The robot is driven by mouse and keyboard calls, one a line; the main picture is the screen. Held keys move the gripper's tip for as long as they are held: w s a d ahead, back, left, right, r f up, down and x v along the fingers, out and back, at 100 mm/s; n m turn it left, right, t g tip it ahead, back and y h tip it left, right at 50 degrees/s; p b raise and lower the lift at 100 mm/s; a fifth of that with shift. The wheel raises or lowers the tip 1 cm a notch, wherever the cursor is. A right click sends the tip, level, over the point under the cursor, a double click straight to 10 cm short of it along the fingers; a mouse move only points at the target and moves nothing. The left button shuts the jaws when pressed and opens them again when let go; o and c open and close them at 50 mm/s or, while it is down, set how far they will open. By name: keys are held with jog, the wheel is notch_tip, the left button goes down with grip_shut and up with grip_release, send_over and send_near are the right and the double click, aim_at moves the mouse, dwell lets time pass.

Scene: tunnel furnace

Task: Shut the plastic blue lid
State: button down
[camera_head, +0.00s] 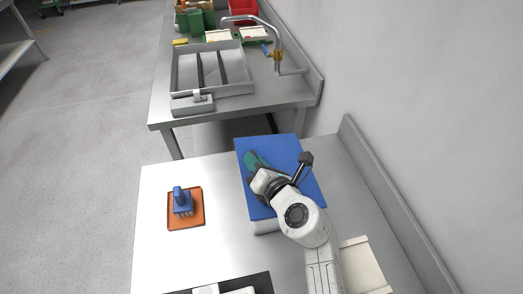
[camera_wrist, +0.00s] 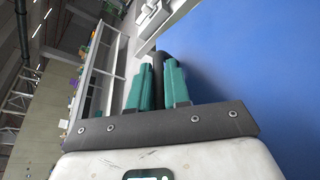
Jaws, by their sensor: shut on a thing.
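The blue plastic lid (camera_head: 283,152) is a flat panel over a pale grey box (camera_head: 266,226) on the near table. The box shows only along its front edge. I cannot tell if the lid lies fully flat on it. My gripper (camera_head: 251,158) is over the lid's left side. In the wrist view the lid (camera_wrist: 255,60) fills the right side, and the teal fingers of my gripper (camera_wrist: 158,75) are shut on a black curved bar (camera_wrist: 158,62), which looks like the lid's handle. My wrist and forearm hide part of the lid.
A blue tool with a brush-like base (camera_head: 183,203) stands on an orange mat (camera_head: 173,217) at left. A black-edged tray lies at the front, a cream box (camera_head: 363,265) at right. A second table behind holds a grey divided tray (camera_head: 215,94) and a faucet (camera_head: 277,55).

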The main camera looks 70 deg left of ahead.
jog(key=shift+s+f+n+t, duration=0.15)
jog(key=shift+f+n, duration=0.1)
jog(key=shift+f, duration=0.25)
jog(key=shift+s+f+n+t, duration=0.15)
jog(key=shift+f+n, duration=0.1)
jog(key=shift+f, duration=0.25)
jog(key=shift+f, duration=0.1)
jog(key=c, duration=1.4)
grip_release()
jog(key=shift+c, duration=0.2)
jog(key=shift+d+p, duration=0.15)
jog(key=shift+p, duration=0.15)
jog(key=p+v, duration=0.4)
jog(key=v, duration=0.1)
jog(key=p+v, duration=0.1)
jog(key=v, duration=0.2)
jog(key=shift+w+r+p, duration=0.15)
jog(key=shift+r+p, duration=0.25)
jog(key=shift+r, duration=0.05)
jog(key=shift+d, duration=0.45)
jog(key=shift+w+d+r, duration=0.1)
jog(key=shift+d+r, duration=0.1)
jog(key=shift+d, duration=0.45)
